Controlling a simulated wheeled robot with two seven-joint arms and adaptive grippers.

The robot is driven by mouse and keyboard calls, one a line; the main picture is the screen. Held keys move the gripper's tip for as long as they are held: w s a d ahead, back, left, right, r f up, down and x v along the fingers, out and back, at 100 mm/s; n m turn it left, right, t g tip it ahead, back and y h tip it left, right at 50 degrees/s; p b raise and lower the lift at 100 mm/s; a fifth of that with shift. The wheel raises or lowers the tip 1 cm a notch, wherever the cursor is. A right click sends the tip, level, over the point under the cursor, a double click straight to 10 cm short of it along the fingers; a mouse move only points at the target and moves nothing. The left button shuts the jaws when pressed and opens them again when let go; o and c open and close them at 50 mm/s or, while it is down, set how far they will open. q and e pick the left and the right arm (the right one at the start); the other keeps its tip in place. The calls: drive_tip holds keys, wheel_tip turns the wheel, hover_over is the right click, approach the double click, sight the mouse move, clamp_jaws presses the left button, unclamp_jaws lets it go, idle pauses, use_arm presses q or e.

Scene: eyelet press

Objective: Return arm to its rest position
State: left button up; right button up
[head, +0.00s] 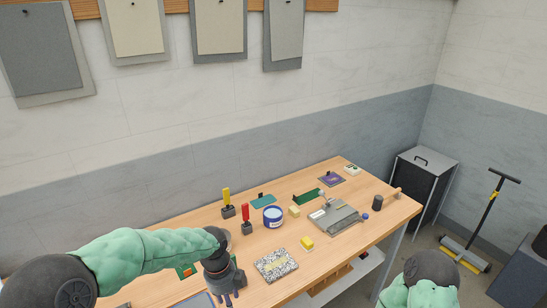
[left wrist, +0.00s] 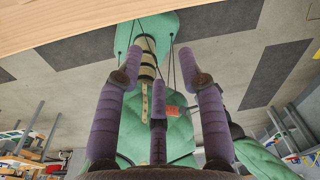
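My left arm reaches in from the left in the head view, over the front left of the wooden table (head: 330,258). A grey press-like device (head: 335,218) stands on the table's right part, apart from my left gripper.
A speckled notebook (head: 276,265) lies right of my left gripper. A dark cylinder (head: 378,203) stands near the right end.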

use_arm(q)
drive_tip(key=s+d+f+n+h, duration=0.1)
drive_tip(key=s+f+n, duration=0.3)
drive_tip(key=f+n, duration=0.4)
drive_tip(key=s+d+f+n+h, duration=0.15)
drive_tip(key=s+f+n, duration=0.4)
drive_tip(key=f, duration=0.55)
drive_tip(key=s+a+f+n, duration=0.1)
drive_tip(key=s+f+n, duration=0.95)
drive_tip(key=n, duration=0.55)
drive_tip(key=shift+m+t+h, duration=0.25)
drive_tip(key=shift+m+t, duration=0.05)
drive_tip(key=shift+m, duration=0.25)
drive_tip(key=b+x, duration=0.1)
drive_tip(key=b, duration=0.1)
drive_tip(key=b+x, duration=0.2)
drive_tip(key=b, duration=0.1)
drive_tip(key=b+x, duration=0.1)
drive_tip(key=b, duration=0.1)
drive_tip(key=shift+w+f+b, duration=0.35)
drive_tip(key=shift+w+f, duration=0.05)
drive_tip(key=shift+w, duration=0.05)
